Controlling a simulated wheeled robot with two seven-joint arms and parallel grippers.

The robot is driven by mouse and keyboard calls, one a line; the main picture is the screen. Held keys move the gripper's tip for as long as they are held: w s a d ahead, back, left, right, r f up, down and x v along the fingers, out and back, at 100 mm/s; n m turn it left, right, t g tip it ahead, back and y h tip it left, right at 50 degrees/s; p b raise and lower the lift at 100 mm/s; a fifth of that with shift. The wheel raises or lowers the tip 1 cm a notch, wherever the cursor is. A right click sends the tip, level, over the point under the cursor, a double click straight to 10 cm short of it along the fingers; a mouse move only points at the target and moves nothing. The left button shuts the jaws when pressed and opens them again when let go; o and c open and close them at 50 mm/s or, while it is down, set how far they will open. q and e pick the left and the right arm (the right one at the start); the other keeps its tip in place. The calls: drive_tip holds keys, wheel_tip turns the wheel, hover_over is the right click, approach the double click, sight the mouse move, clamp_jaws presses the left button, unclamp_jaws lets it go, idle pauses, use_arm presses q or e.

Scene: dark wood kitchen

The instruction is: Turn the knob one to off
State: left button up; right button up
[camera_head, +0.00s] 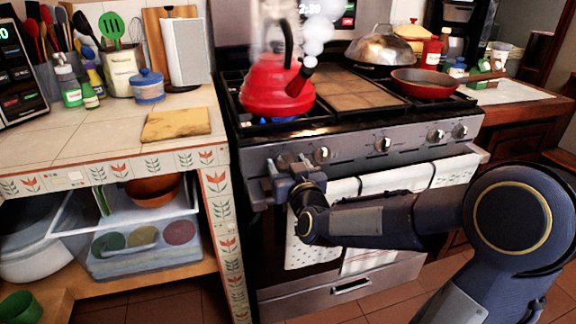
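The stove (350,125) has a row of round metal knobs along its front panel. A knob (321,155) shows just right of my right gripper (287,163). Other knobs stand further right: one near the middle (383,144) and two at the right end (435,135). My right gripper is at the left end of the panel, with its fingertips close to or touching the leftmost knob area. The gripper largely hides that knob, and I cannot tell whether the fingers are closed on it. A blue flame burns under the steaming red kettle (275,88). My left gripper is not in view.
A red pan (424,84) and a domed metal lid (381,49) are on the stove. Towels (450,172) hang on the oven handle below the knobs.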

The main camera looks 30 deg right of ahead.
drive_tip(key=c, duration=0.9)
drive_tip(key=shift+o, duration=0.2)
drive_tip(key=shift+f+m+b, duration=0.15)
drive_tip(key=shift+m+b, duration=0.85)
drive_tip(key=shift+b, duration=0.2)
drive_tip(key=shift+m+b, duration=1.05)
drive_tip(key=shift+m, duration=0.15)
drive_tip(key=shift+d+m+b, duration=0.1)
drive_tip(key=shift+m+b, duration=1.5)
drive_tip(key=shift+m, duration=0.6)
drive_tip(key=o, duration=1)
drive_tip(key=shift+s, duration=0.1)
